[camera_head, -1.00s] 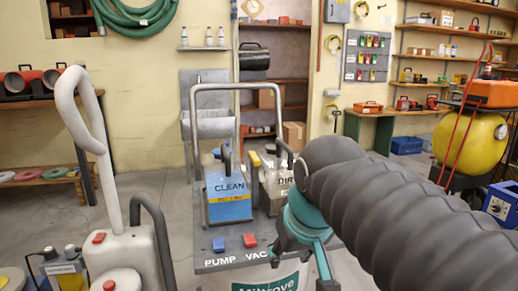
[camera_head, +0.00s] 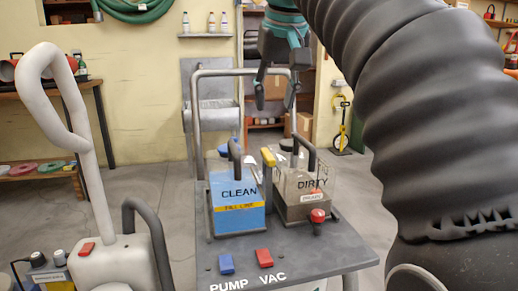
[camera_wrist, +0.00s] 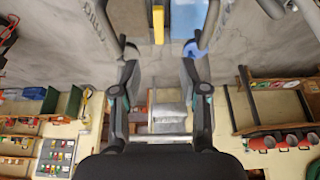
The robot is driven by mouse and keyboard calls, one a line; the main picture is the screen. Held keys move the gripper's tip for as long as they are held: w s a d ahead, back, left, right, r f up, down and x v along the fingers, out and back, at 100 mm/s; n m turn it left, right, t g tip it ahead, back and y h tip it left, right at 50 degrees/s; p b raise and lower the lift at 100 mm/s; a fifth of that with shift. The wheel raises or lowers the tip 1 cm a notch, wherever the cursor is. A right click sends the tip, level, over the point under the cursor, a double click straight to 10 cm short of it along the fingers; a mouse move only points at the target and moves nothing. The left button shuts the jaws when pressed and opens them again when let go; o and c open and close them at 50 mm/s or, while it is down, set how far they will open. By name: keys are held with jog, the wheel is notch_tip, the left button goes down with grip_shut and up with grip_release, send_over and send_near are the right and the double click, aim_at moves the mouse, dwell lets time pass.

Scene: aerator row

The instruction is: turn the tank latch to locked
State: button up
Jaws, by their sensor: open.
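A blue-filled tank marked CLEAN (camera_head: 238,200) and a clear tank with dark liquid marked DIRTY (camera_head: 306,190) stand side by side on a grey cart top. A yellow lever (camera_head: 268,157) sits between them, at the upper left edge of the DIRTY tank; it looks like the tank latch. A yellow strip that looks like it shows at the top of the wrist view (camera_wrist: 158,25), between the fingers. My gripper (camera_head: 275,98) is open and empty, fingers pointing down, above and behind the lever, not touching it. How far the lever is turned is unclear.
A grey metal hoop handle (camera_head: 199,110) rises behind the tanks, close to my gripper. Black tank handles (camera_head: 236,152) stick up nearby. The cart top has a blue PUMP switch (camera_head: 226,264), a red VAC switch (camera_head: 264,258) and a red-knobbed drain valve (camera_head: 318,215).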

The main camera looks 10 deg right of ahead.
aim_at(268, 154)
jog(key=b+x, duration=0.3)
jog(key=x, duration=1)
jog(key=shift+d+b, duration=0.15)
jog(key=shift+b, duration=0.25)
grip_shut()
